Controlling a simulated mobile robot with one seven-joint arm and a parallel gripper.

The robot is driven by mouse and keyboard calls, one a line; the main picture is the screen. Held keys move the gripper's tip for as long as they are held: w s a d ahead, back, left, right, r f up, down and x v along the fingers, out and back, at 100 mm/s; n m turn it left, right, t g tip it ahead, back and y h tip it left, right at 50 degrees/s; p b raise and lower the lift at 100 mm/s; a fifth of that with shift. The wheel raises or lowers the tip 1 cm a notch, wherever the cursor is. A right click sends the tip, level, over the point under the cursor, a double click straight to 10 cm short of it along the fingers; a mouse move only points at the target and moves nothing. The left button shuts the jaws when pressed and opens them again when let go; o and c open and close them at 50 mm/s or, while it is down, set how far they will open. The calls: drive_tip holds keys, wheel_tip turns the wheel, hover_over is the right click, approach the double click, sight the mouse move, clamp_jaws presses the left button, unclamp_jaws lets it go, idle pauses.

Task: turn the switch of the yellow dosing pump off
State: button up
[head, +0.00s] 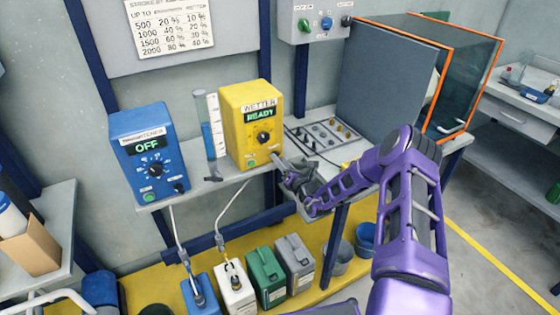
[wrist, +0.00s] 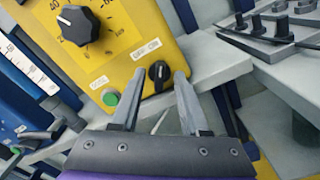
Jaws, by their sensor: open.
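The yellow dosing pump (head: 249,128) stands on the grey shelf, marked WETTER, and its display reads READY. In the wrist view its front panel (wrist: 120,50) shows a large black dial (wrist: 80,25), a green button (wrist: 110,98) and a small black switch (wrist: 159,72) under an OFF-ON label. My gripper (wrist: 153,92) is open, its two fingers pointing at the panel with the switch between and just beyond their tips. I cannot tell whether the fingers touch the panel. In the head view my gripper (head: 280,163) is at the pump's lower right corner and hides the switch.
A blue dosing pump (head: 147,150) reading OFF stands to the left, with a measuring cylinder (head: 208,125) between the pumps. A panel of black connectors (head: 322,135) lies to the right. Several canisters (head: 265,275) stand below the shelf.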

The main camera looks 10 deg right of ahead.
drive_tip(key=shift+w+a, duration=0.15)
drive_tip(key=shift+w, duration=0.15)
clamp_jaws()
drive_tip(key=shift+n, duration=0.3)
drive_tip(key=shift+s+a+n+b, duration=0.15)
drive_tip(key=shift+n+b, duration=0.4)
drive_tip(key=shift+n, duration=2.7)
drive_tip(key=shift+w+a+n+b, duration=0.1)
drive_tip(key=shift+n+b, duration=0.45)
drive_tip(key=shift+n, duration=3)
